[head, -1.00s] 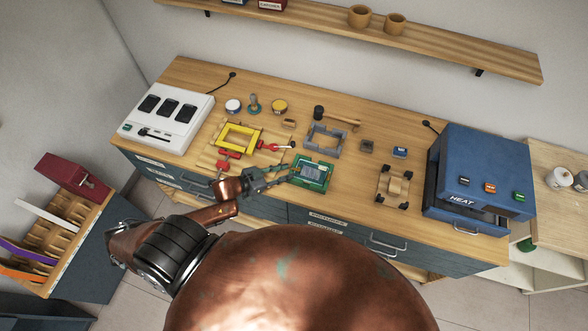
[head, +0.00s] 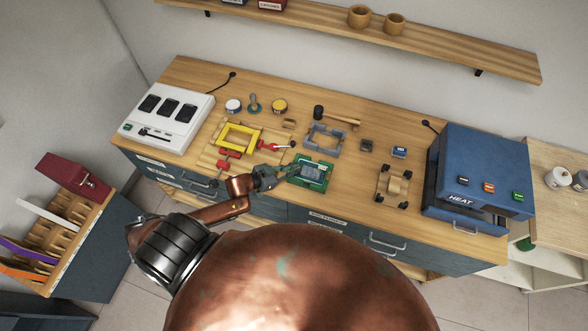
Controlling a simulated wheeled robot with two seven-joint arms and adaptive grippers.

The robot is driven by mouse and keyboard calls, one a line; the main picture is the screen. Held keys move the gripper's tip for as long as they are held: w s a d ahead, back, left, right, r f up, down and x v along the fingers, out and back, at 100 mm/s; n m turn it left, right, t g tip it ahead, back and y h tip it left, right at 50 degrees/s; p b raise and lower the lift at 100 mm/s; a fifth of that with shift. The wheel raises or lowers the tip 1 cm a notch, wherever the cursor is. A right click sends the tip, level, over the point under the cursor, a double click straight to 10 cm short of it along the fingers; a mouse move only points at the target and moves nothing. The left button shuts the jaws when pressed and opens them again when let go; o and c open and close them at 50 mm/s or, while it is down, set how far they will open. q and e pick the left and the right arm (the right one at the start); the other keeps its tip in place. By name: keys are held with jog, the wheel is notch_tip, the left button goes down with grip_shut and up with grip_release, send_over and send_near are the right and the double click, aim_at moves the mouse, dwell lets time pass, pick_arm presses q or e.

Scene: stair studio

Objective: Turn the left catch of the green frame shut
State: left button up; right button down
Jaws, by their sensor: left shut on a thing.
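The green frame (head: 326,184) lies on the bench's front half, with a grey-blue panel (head: 311,172) inside it. My left gripper (head: 287,172) reaches in from the left, with its fingertips at the frame's left edge. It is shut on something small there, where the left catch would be. The fingers hide the catch, and its position cannot be made out. My right gripper does not show.
A yellow frame (head: 254,136) with red clamps (head: 227,163) sits just left of my gripper. A grey frame (head: 341,139) and a mallet (head: 337,116) lie behind. A blue heat press (head: 482,160) stands right. A wooden fixture (head: 393,184) stands between.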

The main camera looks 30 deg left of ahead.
pick_arm(q)
grip_shut()
jog(key=shift+a, duration=0.1)
jog(key=shift+a+m+g+h+b, duration=0.1)
jog(key=shift+m+g+h+b, duration=0.4)
jog(key=shift+m+h, duration=0.4)
jog(key=shift+s, duration=0.1)
jog(key=o, duration=0.6)
grip_release()
jog(key=shift+o, duration=0.2)
